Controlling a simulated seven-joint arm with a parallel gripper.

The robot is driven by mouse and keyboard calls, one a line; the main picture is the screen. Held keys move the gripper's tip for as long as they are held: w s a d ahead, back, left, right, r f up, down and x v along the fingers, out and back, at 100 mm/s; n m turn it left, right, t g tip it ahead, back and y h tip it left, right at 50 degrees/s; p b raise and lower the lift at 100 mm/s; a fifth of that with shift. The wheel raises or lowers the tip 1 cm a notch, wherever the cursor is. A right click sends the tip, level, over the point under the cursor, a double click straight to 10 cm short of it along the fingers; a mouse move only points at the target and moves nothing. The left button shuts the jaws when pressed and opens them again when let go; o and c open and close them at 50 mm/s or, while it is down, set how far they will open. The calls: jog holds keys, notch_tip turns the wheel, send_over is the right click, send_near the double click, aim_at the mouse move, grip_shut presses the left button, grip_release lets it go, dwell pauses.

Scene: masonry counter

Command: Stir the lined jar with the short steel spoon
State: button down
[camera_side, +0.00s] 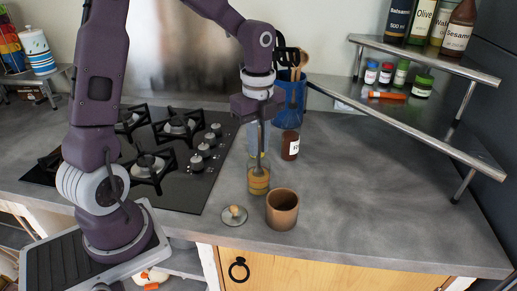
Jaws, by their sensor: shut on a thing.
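My gripper (259,118) is shut on the upper end of the short steel spoon (260,137), which hangs nearly upright. The spoon's lower part reaches down to a small clear jar (258,184) with yellow-brown contents, standing on the counter. This looks like the lined jar, though its lines are too small to make out clearly. The spoon's tip is hidden in or behind the jar, so I cannot tell how deep it sits.
A brown cup (282,211) stands close at the jar's front right, and a round knobbed lid (234,216) lies at its front left. A dark red labelled jar (290,146) and blue utensil holder (291,100) stand behind. The stove (190,180) is left; counter at right is clear.

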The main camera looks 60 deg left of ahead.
jog(key=shift+r, duration=3.55)
jog(key=shift+r, duration=2)
